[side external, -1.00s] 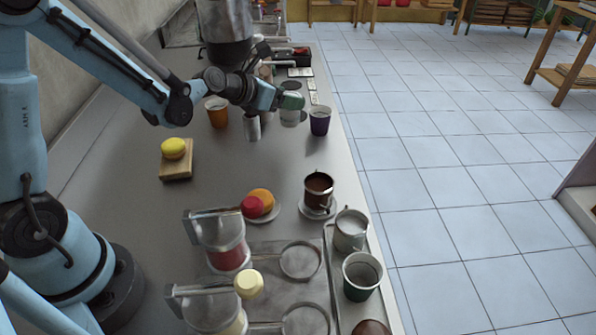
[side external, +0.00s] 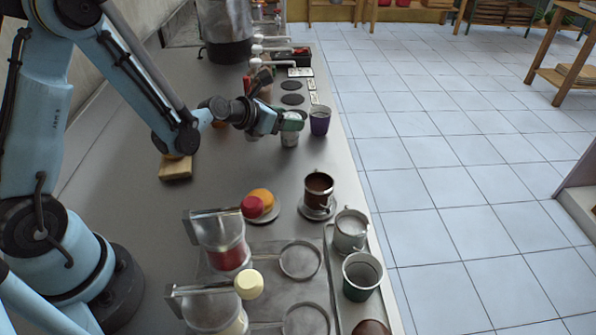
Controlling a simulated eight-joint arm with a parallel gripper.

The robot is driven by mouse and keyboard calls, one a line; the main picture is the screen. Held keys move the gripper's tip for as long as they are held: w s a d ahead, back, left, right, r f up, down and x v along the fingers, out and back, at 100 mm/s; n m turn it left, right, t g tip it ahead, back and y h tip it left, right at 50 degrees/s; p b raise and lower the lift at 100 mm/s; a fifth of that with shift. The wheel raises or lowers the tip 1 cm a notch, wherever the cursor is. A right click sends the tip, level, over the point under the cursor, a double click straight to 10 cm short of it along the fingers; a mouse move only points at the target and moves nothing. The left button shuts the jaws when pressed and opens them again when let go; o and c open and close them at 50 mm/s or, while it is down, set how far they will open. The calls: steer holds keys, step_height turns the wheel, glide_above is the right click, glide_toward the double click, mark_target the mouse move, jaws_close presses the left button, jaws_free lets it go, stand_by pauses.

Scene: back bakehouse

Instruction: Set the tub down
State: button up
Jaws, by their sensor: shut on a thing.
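A small pale grey tub (side external: 289,139) shows at my gripper's tips (side external: 290,122), left of a purple cup (side external: 320,122). My gripper is shut on the tub, with the jaws covering its upper part. The tub looks upright. Whether its base touches the counter (side external: 240,165) or is slightly above it, I cannot tell. Dark round spots (side external: 291,99) lie in a row on the counter just behind the tub.
A wooden block (side external: 176,170) is at left. Pump bottles (side external: 262,60) stand behind. The counter's right edge is close to the purple cup.

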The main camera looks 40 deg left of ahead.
steer(key=shift+f, duration=0.15)
steer(key=o, duration=1.1)
